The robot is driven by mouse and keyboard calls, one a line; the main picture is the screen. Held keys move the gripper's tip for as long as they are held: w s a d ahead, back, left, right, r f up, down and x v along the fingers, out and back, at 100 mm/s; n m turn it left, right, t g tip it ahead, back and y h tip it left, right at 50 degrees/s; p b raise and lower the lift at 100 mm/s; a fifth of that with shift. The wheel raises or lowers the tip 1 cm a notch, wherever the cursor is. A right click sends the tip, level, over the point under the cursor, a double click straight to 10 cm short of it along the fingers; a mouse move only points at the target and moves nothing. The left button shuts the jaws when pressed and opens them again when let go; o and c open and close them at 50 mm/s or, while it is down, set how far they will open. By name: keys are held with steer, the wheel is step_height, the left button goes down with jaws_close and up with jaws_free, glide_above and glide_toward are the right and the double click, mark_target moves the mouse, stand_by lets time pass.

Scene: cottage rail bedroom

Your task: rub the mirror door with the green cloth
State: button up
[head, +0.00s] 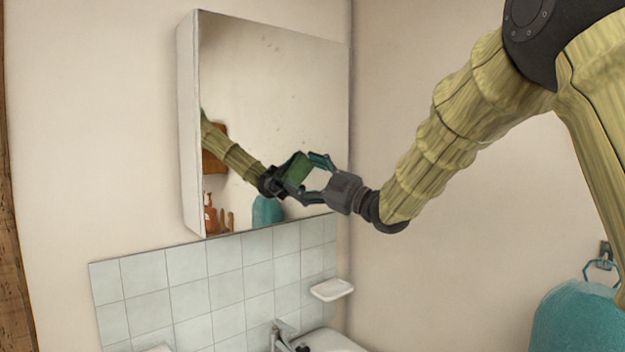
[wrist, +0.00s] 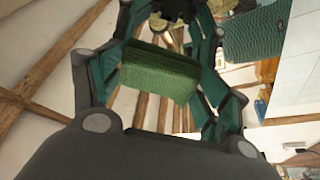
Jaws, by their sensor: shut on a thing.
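The mirror door (head: 265,95) is the front of a white wall cabinet, with a few small faint specks on its glass. My gripper (head: 308,175) is at the lower middle of the door, its fingers pointing at the glass. It is shut on the green cloth (head: 299,169), a folded dark green block that also shows between the fingers in the wrist view (wrist: 160,72). The gripper's reflection meets it closely, so the cloth is at or very near the glass; I cannot tell if it touches. The fingers and the reflection hide part of the cloth.
Pale tiles (head: 225,285) run below the cabinet. A white soap dish (head: 332,290) and a tap (head: 282,335) over a basin (head: 335,342) are beneath. A side wall stands close at the right, with a teal towel (head: 580,318) hanging from a ring.

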mark_target(278, 173)
steer(key=shift+s+a+b, duration=0.45)
steer(key=shift+s+a, duration=0.3)
steer(key=shift+a, duration=0.3)
steer(key=shift+s+a+b, duration=0.4)
steer(key=shift+s+a, duration=0.35)
steer(key=shift+a, duration=0.3)
steer(key=shift+s+d+b, duration=0.35)
steer(key=shift+s+d, duration=0.55)
steer(key=shift+s, duration=0.3)
steer(key=shift+s+d+b, duration=0.35)
steer(key=shift+s+d, duration=0.55)
steer(key=shift+s, duration=0.3)
steer(key=shift+s+d+b, duration=0.15)
steer(key=shift+s+d, duration=0.3)
steer(key=shift+s, duration=0.15)
steer(key=shift+s+d+b, duration=0.15)
steer(key=shift+s+d, duration=0.25)
steer(key=shift+s, duration=0.2)
